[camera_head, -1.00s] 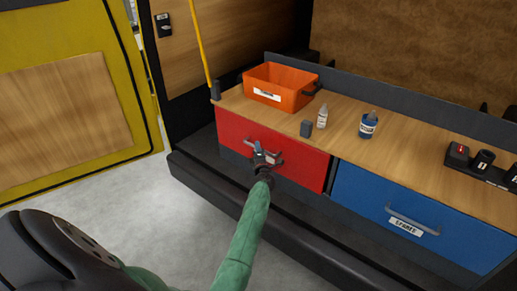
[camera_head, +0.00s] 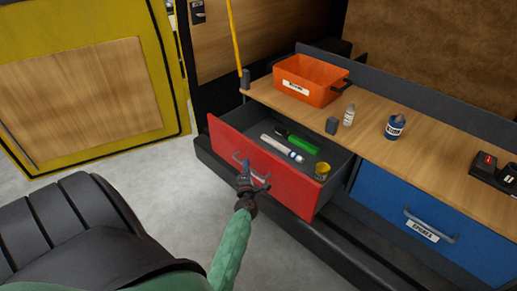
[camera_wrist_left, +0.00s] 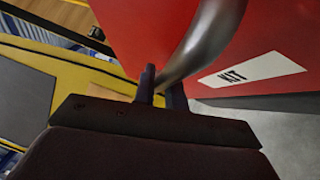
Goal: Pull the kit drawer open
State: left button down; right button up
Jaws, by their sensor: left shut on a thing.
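The kit drawer (camera_head: 293,187) is the red one on the left of the bench, and it stands pulled out with its inside showing. In the left wrist view its red front carries a white label (camera_wrist_left: 252,70) reading KIT. My left gripper (camera_head: 246,178) is at the drawer front, shut on the grey bar handle (camera_head: 252,168). The wrist view shows the handle (camera_wrist_left: 205,40) running down between the two fingers (camera_wrist_left: 162,88). Inside the drawer lie a white tube (camera_head: 281,147), a green item (camera_head: 302,144) and a yellow cup (camera_head: 322,171). My right gripper is not in view.
A blue drawer (camera_head: 435,216) to the right is shut. On the wooden worktop (camera_head: 360,133) stand an orange bin (camera_head: 309,82), a white bottle (camera_head: 349,116), a blue pot (camera_head: 395,126) and a dark block (camera_head: 332,125). Grey floor (camera_head: 165,170) lies clear at the left.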

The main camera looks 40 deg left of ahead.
pick_arm(q)
jog(key=shift+s+a, duration=0.15)
jog(key=shift+s, duration=2.45)
jog(key=c, duration=1.5)
grip_release()
jog(key=shift+o, duration=0.2)
